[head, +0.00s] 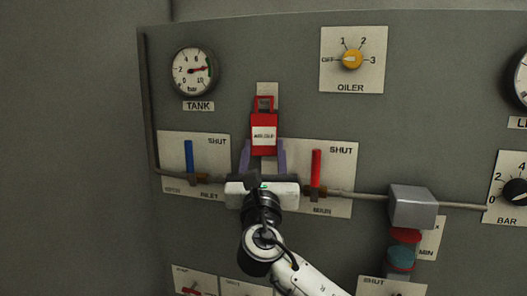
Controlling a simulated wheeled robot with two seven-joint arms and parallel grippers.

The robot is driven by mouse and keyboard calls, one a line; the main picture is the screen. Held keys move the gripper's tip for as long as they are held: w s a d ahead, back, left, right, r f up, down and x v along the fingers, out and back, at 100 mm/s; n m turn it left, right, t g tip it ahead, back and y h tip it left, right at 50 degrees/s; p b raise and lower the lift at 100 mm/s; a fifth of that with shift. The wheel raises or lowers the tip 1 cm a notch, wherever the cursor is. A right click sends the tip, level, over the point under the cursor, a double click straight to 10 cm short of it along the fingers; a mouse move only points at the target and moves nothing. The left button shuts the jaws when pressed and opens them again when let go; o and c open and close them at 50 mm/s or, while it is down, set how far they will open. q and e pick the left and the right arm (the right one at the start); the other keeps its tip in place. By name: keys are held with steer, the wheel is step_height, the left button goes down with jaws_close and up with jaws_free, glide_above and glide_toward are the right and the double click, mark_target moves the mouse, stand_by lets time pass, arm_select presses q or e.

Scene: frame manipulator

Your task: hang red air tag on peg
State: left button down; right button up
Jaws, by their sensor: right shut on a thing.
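The red air tag (264,123) shows in the middle of the head view, upright, with a white label and a loop-shaped top. My right gripper (264,150) comes up from below and is shut on the lower part of the tag. The tag is in front of a small pale plate (266,88) on the grey panel. The peg itself is hidden or too small to make out, and I cannot tell whether the tag's loop is around it. My left gripper is not in view.
A blue lever (189,155) on the inlet plate stands left of my gripper, and a red lever (316,168) stands right of it. A pipe with a grey box (412,206) runs to the right. The tank gauge (193,71) and yellow oiler knob (352,59) sit above.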

steer(key=o, duration=1.1)
steer(key=shift+s, duration=0.1)
